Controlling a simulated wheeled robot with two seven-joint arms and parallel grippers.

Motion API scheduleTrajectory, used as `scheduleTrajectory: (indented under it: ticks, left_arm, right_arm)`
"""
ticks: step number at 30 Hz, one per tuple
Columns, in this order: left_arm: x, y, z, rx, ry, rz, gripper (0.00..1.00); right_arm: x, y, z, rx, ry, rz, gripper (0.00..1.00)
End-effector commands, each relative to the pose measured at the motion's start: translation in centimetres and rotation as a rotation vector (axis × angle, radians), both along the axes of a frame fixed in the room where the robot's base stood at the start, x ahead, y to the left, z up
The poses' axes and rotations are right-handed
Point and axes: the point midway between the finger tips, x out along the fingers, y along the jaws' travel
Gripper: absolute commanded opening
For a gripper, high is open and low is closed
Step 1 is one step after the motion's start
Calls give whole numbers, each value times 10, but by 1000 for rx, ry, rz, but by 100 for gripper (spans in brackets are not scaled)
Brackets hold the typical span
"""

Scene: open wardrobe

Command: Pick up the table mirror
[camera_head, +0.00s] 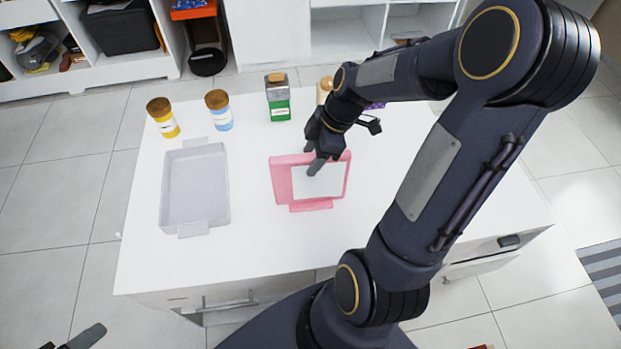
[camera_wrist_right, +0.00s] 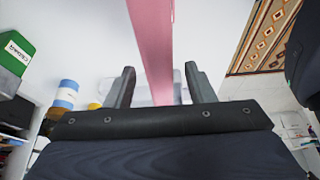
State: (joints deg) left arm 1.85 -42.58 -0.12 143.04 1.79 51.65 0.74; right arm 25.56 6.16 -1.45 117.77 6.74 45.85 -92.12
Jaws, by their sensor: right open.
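The table mirror (camera_head: 337,188) has a pink frame and a pale pane, and is on the white table, right of its middle. My right gripper (camera_head: 318,163) is open at the mirror's top edge, with one finger in front of the pane. In the right wrist view, the mirror (camera_wrist_right: 153,45) shows as a pink strip running down between the two spread fingers of my right gripper (camera_wrist_right: 160,88). I cannot tell whether either finger touches it. Part of my left gripper (camera_head: 78,338) shows at the bottom left, cut off by the picture edge.
An empty grey tray (camera_head: 223,195) lies left of the mirror. A yellow jar (camera_head: 167,124), a blue-and-white jar (camera_head: 221,118) and a green container (camera_head: 279,108) stand along the back. Another jar (camera_head: 323,92) is partly hidden by my right arm. The table front is clear.

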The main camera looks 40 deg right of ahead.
Motion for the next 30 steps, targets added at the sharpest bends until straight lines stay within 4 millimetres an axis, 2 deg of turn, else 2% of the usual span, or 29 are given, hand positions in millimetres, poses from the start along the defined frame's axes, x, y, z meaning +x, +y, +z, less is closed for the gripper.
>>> scheduleTrajectory:
  ticks: [5, 30]
  left_arm:
    - [0, 0, 1, 0, 0, 0, 71]
    - [0, 0, -7, 0, 0, 0, 71]
  right_arm:
    - [2, 5, -11, 0, 0, 1, 49]
    - [3, 5, -16, 0, 0, 1, 49]
